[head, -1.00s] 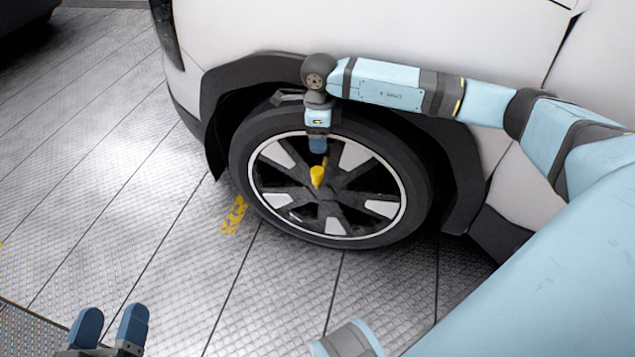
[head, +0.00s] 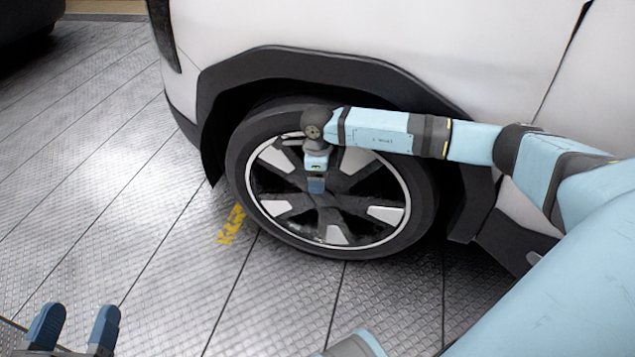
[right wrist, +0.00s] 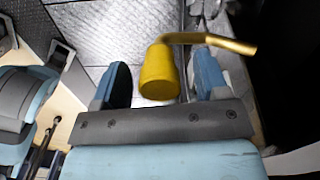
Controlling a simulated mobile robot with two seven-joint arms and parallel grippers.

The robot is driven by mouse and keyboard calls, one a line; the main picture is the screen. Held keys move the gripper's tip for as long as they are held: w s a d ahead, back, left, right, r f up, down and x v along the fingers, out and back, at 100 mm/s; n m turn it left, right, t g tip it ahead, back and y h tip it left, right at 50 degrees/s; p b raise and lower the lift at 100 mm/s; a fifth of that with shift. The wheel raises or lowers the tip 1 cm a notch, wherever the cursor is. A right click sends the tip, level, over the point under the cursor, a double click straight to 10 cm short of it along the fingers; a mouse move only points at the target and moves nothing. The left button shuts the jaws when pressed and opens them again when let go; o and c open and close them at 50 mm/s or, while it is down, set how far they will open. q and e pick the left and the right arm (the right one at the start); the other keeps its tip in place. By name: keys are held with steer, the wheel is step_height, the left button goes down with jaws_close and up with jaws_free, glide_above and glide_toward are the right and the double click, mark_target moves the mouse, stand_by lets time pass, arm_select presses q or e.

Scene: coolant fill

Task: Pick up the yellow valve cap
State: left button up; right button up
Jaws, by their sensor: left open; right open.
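The yellow valve cap (right wrist: 159,74) shows in the right wrist view as a stubby tapered cylinder on a bent golden stem (right wrist: 215,41). My right gripper (head: 316,187) is open, pointing down in front of the wheel's hub (head: 327,200). In the right wrist view its blue fingers stand on either side of the cap, with gaps to both. I cannot tell the exact depth of the cap between them. In the head view the gripper hides the cap. My left gripper (head: 75,327) is open and empty at the lower left, far from the cap.
The wheel's tyre (head: 240,165) and spokes are close behind my right gripper. The white car body (head: 400,50) and dark wheel arch (head: 208,110) rise above. The metal plate floor (head: 110,200) is clear at left, with yellow markings (head: 231,224) beside the wheel.

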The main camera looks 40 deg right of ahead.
steer(key=c, duration=1)
